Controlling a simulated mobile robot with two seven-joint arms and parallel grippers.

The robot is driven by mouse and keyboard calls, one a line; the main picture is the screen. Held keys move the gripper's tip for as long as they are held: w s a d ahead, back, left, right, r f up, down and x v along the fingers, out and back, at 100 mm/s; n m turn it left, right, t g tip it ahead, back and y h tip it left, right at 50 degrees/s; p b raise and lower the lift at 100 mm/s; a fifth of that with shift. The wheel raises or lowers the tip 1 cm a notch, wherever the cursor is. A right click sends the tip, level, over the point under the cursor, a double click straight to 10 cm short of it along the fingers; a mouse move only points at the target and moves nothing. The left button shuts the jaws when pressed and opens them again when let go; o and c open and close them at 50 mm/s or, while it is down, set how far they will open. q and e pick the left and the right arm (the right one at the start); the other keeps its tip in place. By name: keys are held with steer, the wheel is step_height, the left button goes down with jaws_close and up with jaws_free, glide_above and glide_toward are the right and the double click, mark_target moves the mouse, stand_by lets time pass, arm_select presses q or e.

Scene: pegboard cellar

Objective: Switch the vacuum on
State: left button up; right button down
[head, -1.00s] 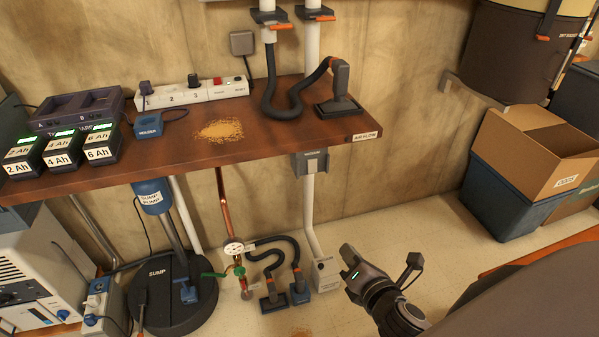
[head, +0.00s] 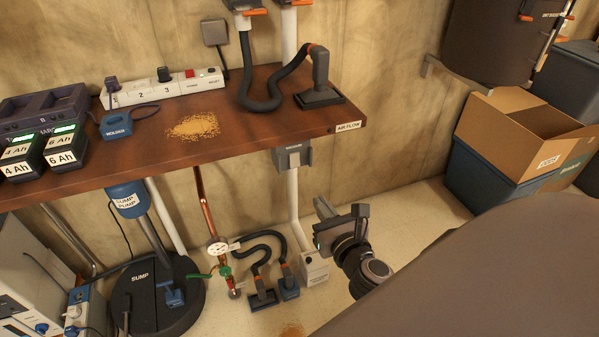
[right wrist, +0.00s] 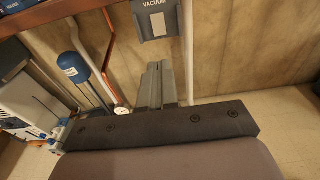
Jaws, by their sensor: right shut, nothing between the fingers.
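The grey box labelled VACUUM (head: 291,158) hangs under the bench's front edge, on a white pipe. It shows at the top of the right wrist view (right wrist: 155,20), its upper part cut off. My right gripper (head: 322,205) is shut and empty, below and right of this box, apart from it in the head view. In the right wrist view its closed fingers (right wrist: 156,68) point up toward the box's underside. A black hose with a flat nozzle (head: 320,85) stands on the bench. My left gripper is not in view.
The wooden bench (head: 240,135) overhangs here, with sawdust (head: 194,126) and a white power strip (head: 170,90) on it. Below are a sump pump (head: 127,200), a copper pipe with a gauge (head: 218,248) and a white floor box (head: 315,268). A cardboard box (head: 520,130) stands right.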

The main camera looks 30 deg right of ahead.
mark_target(295, 166)
steer(key=x, duration=1.2)
steer(key=shift+w+f, duration=0.1)
steer(key=shift+w, duration=0.05)
steer(key=shift+w+d+b, duration=0.15)
steer(key=shift+w+b, duration=0.15)
steer(key=shift+w, duration=0.3)
